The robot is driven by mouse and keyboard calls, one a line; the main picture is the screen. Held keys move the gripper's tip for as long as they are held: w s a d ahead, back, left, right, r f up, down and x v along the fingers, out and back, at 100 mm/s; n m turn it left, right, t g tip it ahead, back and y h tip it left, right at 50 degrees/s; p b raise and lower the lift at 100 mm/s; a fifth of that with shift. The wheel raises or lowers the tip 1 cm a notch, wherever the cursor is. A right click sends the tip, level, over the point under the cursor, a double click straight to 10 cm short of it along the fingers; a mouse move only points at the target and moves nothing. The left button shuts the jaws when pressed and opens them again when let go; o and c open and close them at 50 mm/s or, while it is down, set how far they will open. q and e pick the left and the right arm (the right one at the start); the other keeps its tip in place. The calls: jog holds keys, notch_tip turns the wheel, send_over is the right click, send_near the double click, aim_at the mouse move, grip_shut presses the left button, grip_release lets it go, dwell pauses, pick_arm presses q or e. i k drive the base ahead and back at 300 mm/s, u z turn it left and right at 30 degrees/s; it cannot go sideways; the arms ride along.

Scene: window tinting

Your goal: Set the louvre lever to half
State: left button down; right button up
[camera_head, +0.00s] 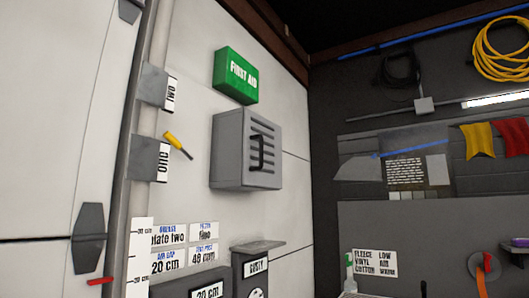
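A grey louvred box (228,152) with horizontal slats hangs on the white wall, with a black handle (258,153) on its front. The handle looks upright. A yellow-gripped lever (177,142) sticks out left of the box, by a grey bracket (148,158) on the pipe. It slants down to the right. I cannot tell for sure which of these is the louvre lever, and I see no readable position marks beside either. Neither gripper is in view.
A green first aid box (236,75) hangs above the louvred box. Grey boxes (262,247) and white label cards (168,236) stand below. A red handle (100,281) is at lower left. The dark wall at right holds a yellow hose (500,48) and cloths (478,140).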

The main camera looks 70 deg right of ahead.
aim_at(172, 140)
jog(key=z, duration=1.8)
jog(key=k, duration=0.4)
jog(key=z, duration=1)
jog(key=i, duration=0.75)
jog(key=u, duration=0.55)
